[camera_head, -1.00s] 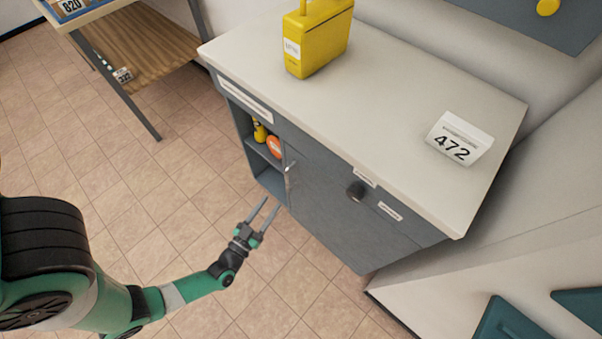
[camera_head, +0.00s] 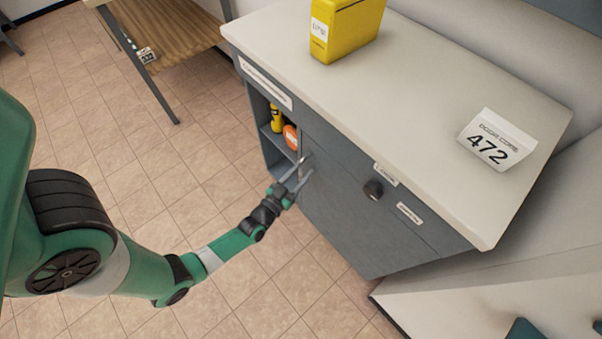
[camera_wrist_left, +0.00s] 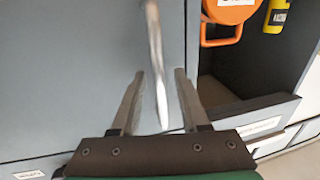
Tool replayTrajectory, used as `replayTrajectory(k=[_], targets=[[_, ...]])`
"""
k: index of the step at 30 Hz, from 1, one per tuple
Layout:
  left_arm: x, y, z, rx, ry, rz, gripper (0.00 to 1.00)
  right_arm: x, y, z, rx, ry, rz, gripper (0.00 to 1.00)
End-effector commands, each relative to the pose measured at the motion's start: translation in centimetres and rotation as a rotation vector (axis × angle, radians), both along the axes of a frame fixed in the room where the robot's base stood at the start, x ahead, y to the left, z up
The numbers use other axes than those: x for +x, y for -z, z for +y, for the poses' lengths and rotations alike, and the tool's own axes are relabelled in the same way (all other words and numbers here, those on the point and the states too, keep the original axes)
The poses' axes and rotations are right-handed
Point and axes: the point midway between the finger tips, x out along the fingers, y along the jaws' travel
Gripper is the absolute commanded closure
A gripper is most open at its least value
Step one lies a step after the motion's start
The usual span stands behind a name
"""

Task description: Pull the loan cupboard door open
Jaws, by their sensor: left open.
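The grey loan cupboard door (camera_head: 345,215) appears shut, in the front of a grey cabinet with a pale top (camera_head: 400,105). A slim metal handle (camera_wrist_left: 157,70) stands upright in the left wrist view, along the door's edge beside the open shelves. My left gripper (camera_head: 302,172) is at this handle, with its fingers pointing at the door. In the left wrist view its open fingers (camera_wrist_left: 160,82) lie either side of the handle's lower part. I cannot tell whether either finger touches it. My right gripper is not in view.
Open shelves beside the door hold an orange item (camera_head: 290,137) and a yellow bottle (camera_head: 276,118). A black knob (camera_head: 373,189) is on the cabinet front. A yellow case (camera_head: 342,30) and a 472 sign (camera_head: 497,140) stand on top. Tiled floor (camera_head: 150,170) is clear in front.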

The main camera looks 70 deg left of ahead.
Motion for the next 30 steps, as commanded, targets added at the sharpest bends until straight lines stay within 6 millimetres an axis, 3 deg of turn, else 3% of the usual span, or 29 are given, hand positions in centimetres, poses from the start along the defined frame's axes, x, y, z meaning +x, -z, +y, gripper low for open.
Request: replayTrajectory(k=[6,14,30], targets=[[0.03,-0.01,0.03,-0.001,0.000,0.001,0.55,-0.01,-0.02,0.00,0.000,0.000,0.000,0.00],[0.01,-0.01,0.01,0.000,0.000,0.000,1.00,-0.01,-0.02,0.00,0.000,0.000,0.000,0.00],[-0.01,0.01,0.01,-0.001,0.000,0.001,1.00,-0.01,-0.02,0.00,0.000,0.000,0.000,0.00]])
